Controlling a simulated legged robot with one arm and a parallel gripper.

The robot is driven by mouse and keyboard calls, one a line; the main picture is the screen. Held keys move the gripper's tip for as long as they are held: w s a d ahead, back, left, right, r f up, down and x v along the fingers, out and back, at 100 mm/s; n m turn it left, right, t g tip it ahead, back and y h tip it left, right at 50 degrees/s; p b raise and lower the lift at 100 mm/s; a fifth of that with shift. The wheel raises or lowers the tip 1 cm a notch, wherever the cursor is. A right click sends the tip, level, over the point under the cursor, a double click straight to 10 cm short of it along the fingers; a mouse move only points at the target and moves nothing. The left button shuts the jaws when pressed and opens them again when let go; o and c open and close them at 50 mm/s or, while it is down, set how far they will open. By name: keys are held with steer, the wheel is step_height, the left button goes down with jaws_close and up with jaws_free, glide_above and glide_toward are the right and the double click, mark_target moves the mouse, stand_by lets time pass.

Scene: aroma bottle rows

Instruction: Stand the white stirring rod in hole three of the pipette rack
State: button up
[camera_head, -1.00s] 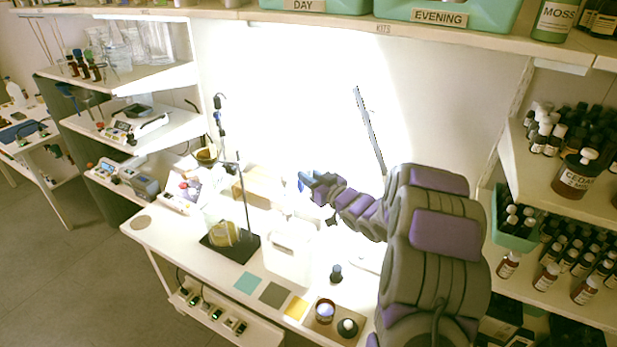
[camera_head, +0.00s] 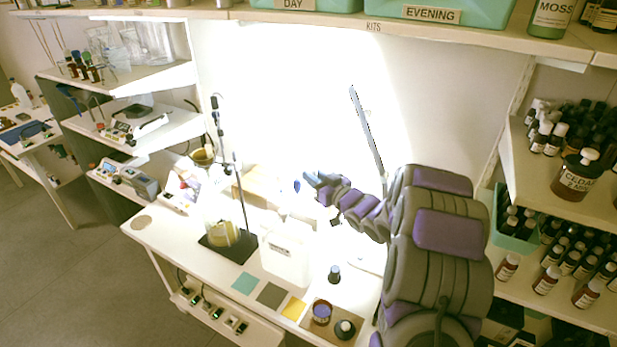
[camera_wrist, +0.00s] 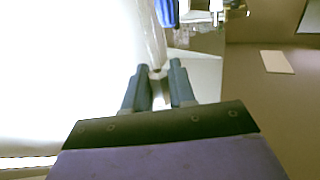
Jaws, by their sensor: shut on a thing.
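My gripper (camera_head: 309,180) is held out over the bright back part of the bench in the head view. In the wrist view its two grey-blue fingers (camera_wrist: 160,72) are close together, with a narrow pale piece of the white stirring rod (camera_wrist: 159,87) between them. Most of the rod is lost in the glare, so its tilt and lower end cannot be told. I cannot pick out the pipette rack or its holes in either view; the washed-out bench and my arm may hide it.
A white jug (camera_head: 285,258) and a dark stand with an upright pole (camera_head: 241,195) are left of my arm. A small dark bottle (camera_head: 334,273) and coloured squares (camera_head: 269,294) lie nearer the front. Shelves of bottles (camera_head: 570,250) crowd the right. A blue object (camera_wrist: 168,12) is ahead of the fingers.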

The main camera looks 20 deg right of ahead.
steer(key=shift+s+d+f, duration=0.1)
steer(key=shift+d+f, duration=0.15)
steer(key=shift+f, duration=0.1)
jaws_close()
steer(key=shift+s+d+f, duration=0.1)
steer(key=shift+d+f, duration=0.1)
steer(key=shift+f, duration=0.35)
steer(key=shift+s+d+f, duration=0.1)
steer(key=shift+d+f, duration=0.1)
steer(key=shift+f, duration=0.35)
steer(key=shift+w+f, duration=0.2)
steer(key=shift+w, duration=0.05)
steer(key=shift+a+f, duration=0.15)
steer(key=shift+f, duration=0.3)
steer(key=shift+s+f, duration=0.1)
steer(key=shift+f, duration=0.6)
steer(key=shift+f+b, duration=0.4)
steer(key=shift+f, duration=0.3)
